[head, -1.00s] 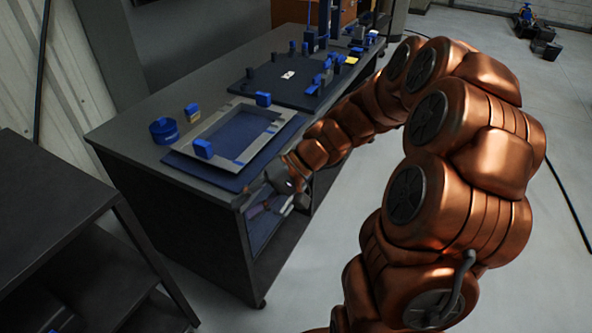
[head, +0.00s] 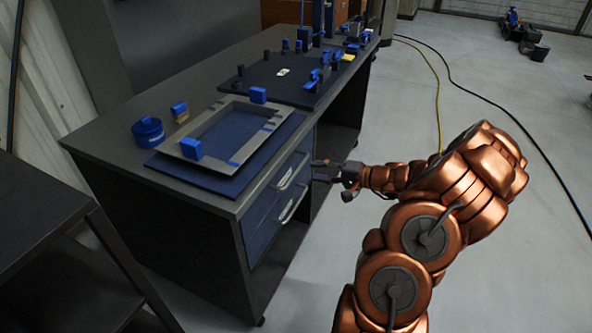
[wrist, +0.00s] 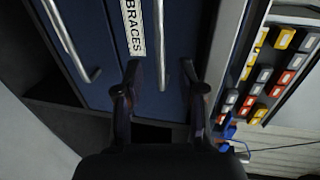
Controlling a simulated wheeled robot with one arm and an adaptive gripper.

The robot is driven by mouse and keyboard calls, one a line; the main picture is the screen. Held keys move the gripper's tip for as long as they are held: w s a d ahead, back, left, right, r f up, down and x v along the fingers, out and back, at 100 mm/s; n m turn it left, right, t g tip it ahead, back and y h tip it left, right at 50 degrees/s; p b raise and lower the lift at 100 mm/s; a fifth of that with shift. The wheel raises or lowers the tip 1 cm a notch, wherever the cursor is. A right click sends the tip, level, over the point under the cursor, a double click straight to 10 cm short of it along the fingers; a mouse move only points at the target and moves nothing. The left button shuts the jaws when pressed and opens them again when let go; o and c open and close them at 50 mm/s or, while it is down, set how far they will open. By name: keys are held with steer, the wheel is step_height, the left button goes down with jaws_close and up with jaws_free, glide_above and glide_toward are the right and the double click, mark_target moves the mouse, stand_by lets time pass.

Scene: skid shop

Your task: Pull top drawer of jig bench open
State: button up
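The jig bench (head: 110,128) is a dark bench with two blue drawer fronts, which look closed. The top drawer (head: 268,194) has a light metal bar handle (head: 293,171), and the lower drawer (head: 262,232) has a similar one. My gripper (head: 316,170) is open and empty just right of the top drawer's handle in the head view. In the wrist view, the fingers of my gripper (wrist: 163,95) are spread, with the end of a bar handle (wrist: 159,45) lined up between them. Contact cannot be told. A "BRACES" label (wrist: 133,25) is beside that handle.
On the bench lie a grey frame on a blue plate (head: 165,170), a blue round tin (head: 148,132) and a dark fixture board (head: 255,85). A dark shelf unit (head: 45,225) stands at the left. The floor right of the bench is open, with cables across it.

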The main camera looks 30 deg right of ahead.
mark_target(298, 167)
steer(key=x, duration=0.7)
steer(key=shift+w+a, duration=0.1)
jaws_close()
stand_by(0.6)
